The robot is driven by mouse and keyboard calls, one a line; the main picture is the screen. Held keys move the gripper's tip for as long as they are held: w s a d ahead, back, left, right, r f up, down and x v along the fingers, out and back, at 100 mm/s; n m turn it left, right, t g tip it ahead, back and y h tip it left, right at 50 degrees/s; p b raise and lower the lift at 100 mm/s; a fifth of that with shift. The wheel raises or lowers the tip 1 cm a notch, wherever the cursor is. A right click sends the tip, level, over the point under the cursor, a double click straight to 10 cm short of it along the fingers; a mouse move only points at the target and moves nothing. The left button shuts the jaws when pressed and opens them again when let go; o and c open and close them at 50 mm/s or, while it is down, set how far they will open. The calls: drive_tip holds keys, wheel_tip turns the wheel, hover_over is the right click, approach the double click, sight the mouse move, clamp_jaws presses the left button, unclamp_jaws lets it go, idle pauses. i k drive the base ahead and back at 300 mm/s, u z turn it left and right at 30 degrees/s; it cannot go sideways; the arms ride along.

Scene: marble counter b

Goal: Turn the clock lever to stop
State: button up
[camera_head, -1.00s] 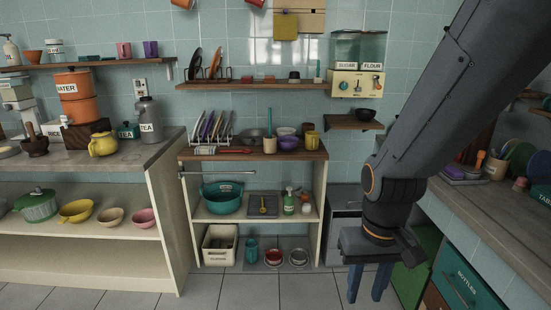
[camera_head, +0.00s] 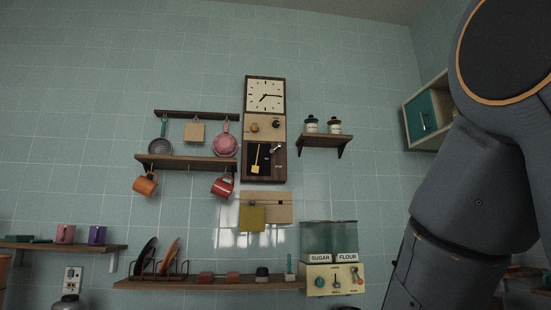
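A tall wooden wall clock (camera_head: 264,126) hangs on the tiled wall near the middle of the head view. It has a square white dial (camera_head: 264,96) on top and two small knobs below it. In its dark lower window hangs a yellow pendulum (camera_head: 256,158). A small light-coloured lever (camera_head: 275,149) sits at the right of the pendulum; its setting is too small to read. My arm fills the right side of the view, well to the right of the clock. My gripper is outside the frame.
Shelves with a pan, a pink strainer and hanging mugs (camera_head: 222,187) are left of the clock. A shelf with two jars (camera_head: 333,126) is to its right.

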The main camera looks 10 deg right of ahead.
sight(272, 152)
drive_tip(key=z, duration=0.05)
drive_tip(key=k, duration=0.5)
drive_tip(key=u, duration=1.15)
drive_tip(key=i, duration=1.5)
drive_tip(key=z, duration=0.55)
drive_tip(key=i, duration=0.65)
drive_tip(key=z, duration=0.8)
